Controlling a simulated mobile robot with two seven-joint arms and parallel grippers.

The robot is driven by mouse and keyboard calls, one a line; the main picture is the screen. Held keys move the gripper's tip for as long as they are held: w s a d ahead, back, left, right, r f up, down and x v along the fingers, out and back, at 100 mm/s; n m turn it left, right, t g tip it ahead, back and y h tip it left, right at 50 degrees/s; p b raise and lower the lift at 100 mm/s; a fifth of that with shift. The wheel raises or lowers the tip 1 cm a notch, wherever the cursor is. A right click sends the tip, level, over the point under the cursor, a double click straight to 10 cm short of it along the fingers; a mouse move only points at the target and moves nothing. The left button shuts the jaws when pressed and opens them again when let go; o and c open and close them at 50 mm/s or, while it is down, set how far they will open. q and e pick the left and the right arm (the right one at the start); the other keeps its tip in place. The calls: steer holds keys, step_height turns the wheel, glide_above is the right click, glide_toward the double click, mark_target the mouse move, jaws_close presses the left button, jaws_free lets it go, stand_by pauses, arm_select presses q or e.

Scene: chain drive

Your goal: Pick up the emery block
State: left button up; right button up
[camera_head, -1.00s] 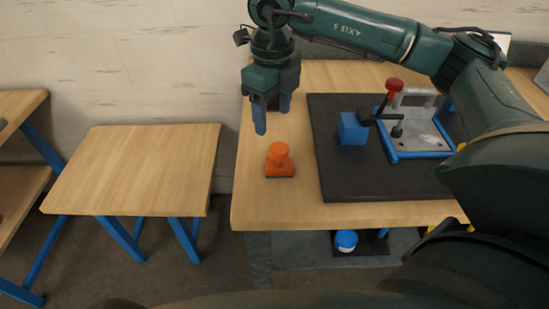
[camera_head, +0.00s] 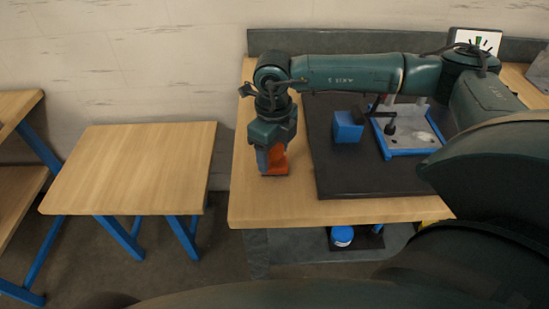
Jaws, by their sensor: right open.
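The emery block (camera_head: 276,168), an orange block with a dark underside, stands on the wooden workbench near its left edge. My right gripper (camera_head: 268,162) points down at the block, with its blue fingers at the block's upper part. The gripper hides the knob and much of the block's left side. The gripper is open, and I cannot tell whether a finger touches the block. My left gripper is not in view.
A black mat (camera_head: 350,185) lies right of the block. On it are a blue cube (camera_head: 348,127) and a blue-edged clamp fixture (camera_head: 408,142), partly behind my arm. A lower wooden table (camera_head: 130,170) stands at the left, bare. The bench front (camera_head: 270,212) is clear.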

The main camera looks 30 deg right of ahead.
steer(key=shift+c, duration=0.2)
steer(key=c, duration=1.2)
steer(key=shift+o, duration=0.2)
step_height(320, 180, up, 10)
steer(key=shift+r+b, duration=0.1)
steer(key=shift+b, duration=0.4)
